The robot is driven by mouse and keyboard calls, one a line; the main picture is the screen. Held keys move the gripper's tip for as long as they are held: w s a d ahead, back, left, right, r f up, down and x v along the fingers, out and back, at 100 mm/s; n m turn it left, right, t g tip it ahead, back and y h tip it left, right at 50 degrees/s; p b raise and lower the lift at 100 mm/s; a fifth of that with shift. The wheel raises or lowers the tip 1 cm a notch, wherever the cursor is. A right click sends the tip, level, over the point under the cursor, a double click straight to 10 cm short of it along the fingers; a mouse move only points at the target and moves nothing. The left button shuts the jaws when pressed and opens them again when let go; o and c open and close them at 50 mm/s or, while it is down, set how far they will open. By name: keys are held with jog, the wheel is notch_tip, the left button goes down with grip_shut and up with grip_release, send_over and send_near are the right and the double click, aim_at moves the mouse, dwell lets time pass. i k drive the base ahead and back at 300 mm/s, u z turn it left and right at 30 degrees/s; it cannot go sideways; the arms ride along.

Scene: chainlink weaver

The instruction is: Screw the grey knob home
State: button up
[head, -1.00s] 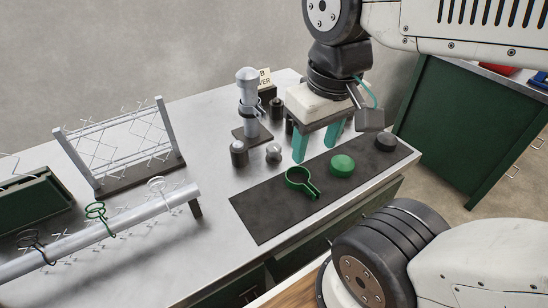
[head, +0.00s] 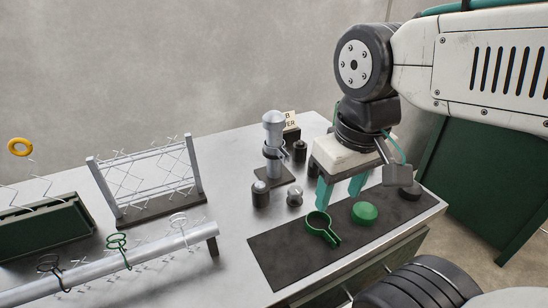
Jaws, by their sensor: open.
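A small silver-grey knob (head: 294,196) stands on the metal bench. A dark grey round knob (head: 410,191) lies at the right end of the dark mat, partly hidden by my gripper; I cannot tell which is the task's grey knob. A silver upright post (head: 274,148) with a dark clamp around it stands on a small base behind the silver knob. My gripper (head: 340,194) has two teal fingers, apart and pointing down, with nothing between them. It hangs over the mat's back edge, right of the silver knob and left of the dark knob.
A green ring with a handle (head: 318,224) and a green knob (head: 364,213) lie on the mat (head: 275,258). A dark cylinder (head: 260,195) stands left of the silver knob. A wire frame (head: 148,180) and a rail with hooks (head: 160,250) occupy the left side.

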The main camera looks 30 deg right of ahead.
aim_at(295, 193)
jog(key=u, duration=0.05)
jog(key=k, duration=1.15)
jog(key=z, duration=0.6)
jog(key=i, duration=0.85)
jog(key=u, duration=0.55)
